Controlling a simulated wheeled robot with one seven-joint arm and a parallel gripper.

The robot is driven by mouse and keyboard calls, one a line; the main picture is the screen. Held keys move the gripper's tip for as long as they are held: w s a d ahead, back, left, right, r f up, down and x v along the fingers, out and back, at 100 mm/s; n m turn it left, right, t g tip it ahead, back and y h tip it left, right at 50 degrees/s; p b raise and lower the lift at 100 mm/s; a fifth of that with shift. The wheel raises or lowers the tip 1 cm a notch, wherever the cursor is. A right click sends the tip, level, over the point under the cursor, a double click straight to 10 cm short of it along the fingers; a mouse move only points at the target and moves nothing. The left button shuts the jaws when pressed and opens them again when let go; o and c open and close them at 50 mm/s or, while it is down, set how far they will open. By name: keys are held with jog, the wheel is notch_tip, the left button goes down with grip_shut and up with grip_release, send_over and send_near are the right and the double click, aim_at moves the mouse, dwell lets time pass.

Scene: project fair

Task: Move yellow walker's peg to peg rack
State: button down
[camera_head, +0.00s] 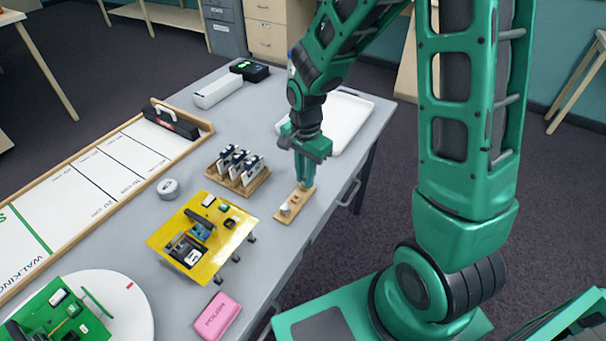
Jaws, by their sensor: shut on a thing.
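The yellow walker (220,252), a flat yellow board with dark feet and small parts on top, stands on the grey table at its front. A small wooden block (281,216), which looks like the peg rack, lies right of it near the table's right edge. A short white peg-like piece (286,208) stands at its near end. My gripper (304,184) points straight down over the far end of the block. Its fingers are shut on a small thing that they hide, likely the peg. I cannot tell whether this thing touches the block.
A wooden holder (238,183) with several upright cards stands just left of my gripper. A white tray (350,118) lies behind it. A round grey puck (168,188), a pink eraser (217,316) and a green walker (62,312) on a white disc are to the left and front.

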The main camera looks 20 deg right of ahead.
jog(key=shift+f, duration=0.4)
dwell(1.3)
jog(key=c, duration=1.6)
grip_release()
jog(key=shift+o, duration=0.2)
jog(key=shift+r, duration=0.1)
jog(key=shift+w+r, duration=0.1)
jog(key=shift+r, duration=3.55)
